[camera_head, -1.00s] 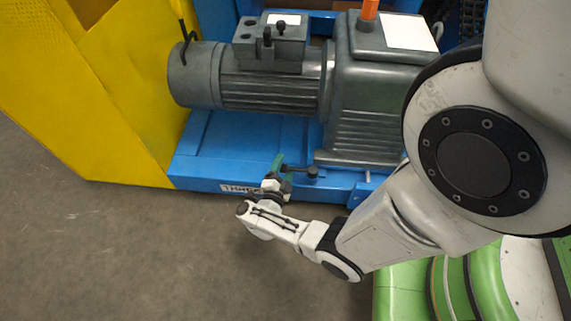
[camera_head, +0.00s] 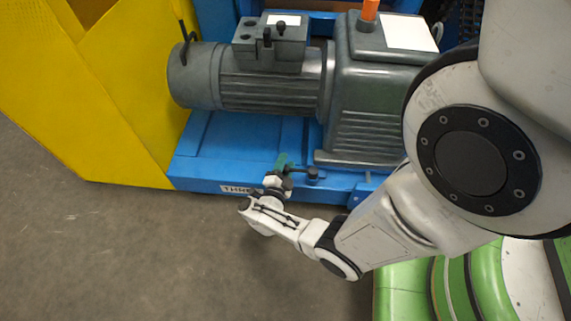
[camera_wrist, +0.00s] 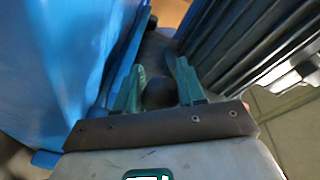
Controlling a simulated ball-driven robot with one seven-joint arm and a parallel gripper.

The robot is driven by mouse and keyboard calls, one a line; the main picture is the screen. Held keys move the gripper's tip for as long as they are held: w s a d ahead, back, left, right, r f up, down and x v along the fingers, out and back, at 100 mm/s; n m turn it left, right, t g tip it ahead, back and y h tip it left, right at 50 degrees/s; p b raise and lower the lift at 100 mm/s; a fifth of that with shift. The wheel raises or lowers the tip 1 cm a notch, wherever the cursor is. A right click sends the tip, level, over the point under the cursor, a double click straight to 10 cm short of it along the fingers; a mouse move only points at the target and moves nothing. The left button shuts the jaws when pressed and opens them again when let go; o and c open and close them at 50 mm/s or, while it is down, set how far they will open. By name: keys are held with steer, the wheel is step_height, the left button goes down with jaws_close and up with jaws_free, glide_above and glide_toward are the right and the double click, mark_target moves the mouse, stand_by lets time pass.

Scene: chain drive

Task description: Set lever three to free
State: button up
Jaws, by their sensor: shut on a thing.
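My gripper (camera_head: 281,163) has green fingers and is at the front edge of the blue base frame, below the grey motor. In the wrist view, the fingers stand on either side of a dark round knob (camera_wrist: 158,93), and my gripper is shut on it. This looks like the knob of a lever. In the head view, a short dark lever part (camera_head: 312,173) sticks out to the right of my fingers, and the gripper hides the rest. A white label (camera_head: 238,190) on the blue edge, left of the gripper, seems to read THREE, its end covered.
The grey motor and gearbox (camera_head: 365,115) stand on the blue base frame (camera_head: 225,150) just behind the gripper. A yellow guard (camera_head: 110,110) stands to the left. The concrete floor (camera_head: 120,250) in front is clear.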

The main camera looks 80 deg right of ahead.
jaws_close()
